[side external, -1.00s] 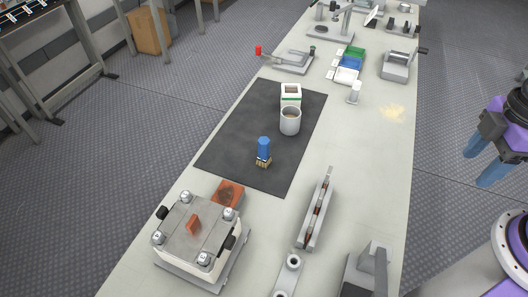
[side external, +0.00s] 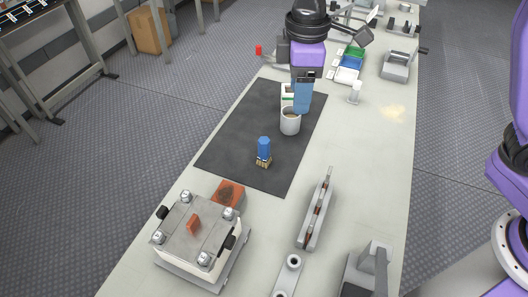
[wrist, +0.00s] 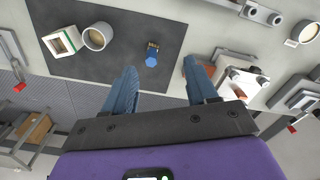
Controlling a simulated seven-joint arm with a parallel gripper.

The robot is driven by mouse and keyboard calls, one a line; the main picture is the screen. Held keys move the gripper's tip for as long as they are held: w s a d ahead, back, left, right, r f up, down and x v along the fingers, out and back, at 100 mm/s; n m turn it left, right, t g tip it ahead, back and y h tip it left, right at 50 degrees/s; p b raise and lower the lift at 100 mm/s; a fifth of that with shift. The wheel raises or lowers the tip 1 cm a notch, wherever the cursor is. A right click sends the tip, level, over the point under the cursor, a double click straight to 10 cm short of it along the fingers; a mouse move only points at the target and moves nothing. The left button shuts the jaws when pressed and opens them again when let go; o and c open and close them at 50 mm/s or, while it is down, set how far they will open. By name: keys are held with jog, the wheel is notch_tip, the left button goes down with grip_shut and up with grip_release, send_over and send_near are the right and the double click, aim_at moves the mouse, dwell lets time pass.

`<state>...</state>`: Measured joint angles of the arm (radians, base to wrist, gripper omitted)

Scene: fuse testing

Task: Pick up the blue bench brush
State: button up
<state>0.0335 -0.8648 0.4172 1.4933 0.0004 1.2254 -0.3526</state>
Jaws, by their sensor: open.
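The blue bench brush (side external: 264,147) stands upright on the dark mat (side external: 235,140), blue handle up and tan bristles down. It also shows in the wrist view (wrist: 151,58), seen from above, beyond and between the two fingers. My gripper (side external: 303,108) appears over the far part of the mat, near the white cup, in the side view. In the wrist view my gripper (wrist: 164,75) has its two blue fingers wide apart with nothing between them. The brush is apart from the fingers.
A white cup (side external: 290,122) and a white box with a green band (side external: 288,90) stand on the mat beyond the brush. A clamped metal fixture (side external: 195,235) and a reddish-brown block (side external: 229,192) lie nearer. The mat around the brush is clear.

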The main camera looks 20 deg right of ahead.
send_near(263, 140)
jog(key=f, duration=0.6)
jog(key=shift+w, duration=0.2)
jog(key=shift+s+f, duration=0.15)
jog(key=shift+f, duration=1.2)
jog(key=shift+s+f, duration=0.1)
jog(key=shift+f, duration=1.2)
grip_shut()
